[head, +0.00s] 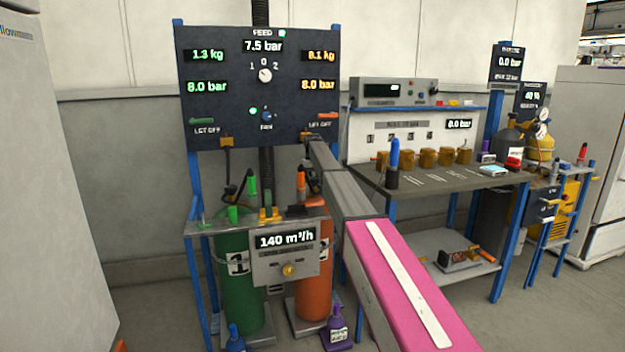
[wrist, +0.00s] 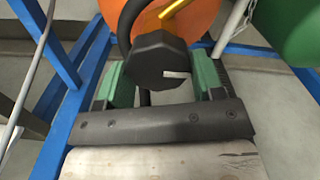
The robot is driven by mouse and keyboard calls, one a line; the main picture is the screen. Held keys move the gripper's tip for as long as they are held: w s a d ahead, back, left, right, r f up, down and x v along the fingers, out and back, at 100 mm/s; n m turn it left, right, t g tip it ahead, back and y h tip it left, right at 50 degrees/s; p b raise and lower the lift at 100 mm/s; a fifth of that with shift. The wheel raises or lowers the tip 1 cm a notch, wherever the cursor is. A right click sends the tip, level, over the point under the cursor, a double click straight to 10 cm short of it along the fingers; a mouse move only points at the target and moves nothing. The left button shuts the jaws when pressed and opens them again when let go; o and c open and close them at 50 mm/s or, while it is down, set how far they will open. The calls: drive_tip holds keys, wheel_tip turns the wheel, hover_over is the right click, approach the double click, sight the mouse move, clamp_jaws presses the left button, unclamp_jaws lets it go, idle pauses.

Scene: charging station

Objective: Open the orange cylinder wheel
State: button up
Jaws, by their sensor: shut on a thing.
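The orange cylinder (head: 314,270) stands upright in the rack below the gauge board. Its orange body (wrist: 195,22) also shows at the top of the wrist view. The cylinder's wheel (wrist: 153,60) is a black, many-sided knob with a white mark on its face. My gripper (wrist: 164,76) has its two green-padded fingers on either side of the wheel and is shut on it. In the head view my arm reaches to the cylinder's top, and its links hide the wheel and my fingers there.
A green cylinder (head: 238,275) stands left of the orange one and shows at the wrist view's upper right (wrist: 292,30). A flow box (head: 285,262) reading 140 m³/h hangs in front. Blue frame posts (wrist: 80,95) stand close to my gripper. A workbench (head: 440,175) is at right.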

sight(312, 178)
drive_tip(key=o, duration=0.9)
wheel_tip(312, 178, up, 11)
drive_tip(key=shift+f, duration=0.1)
idle(0.3)
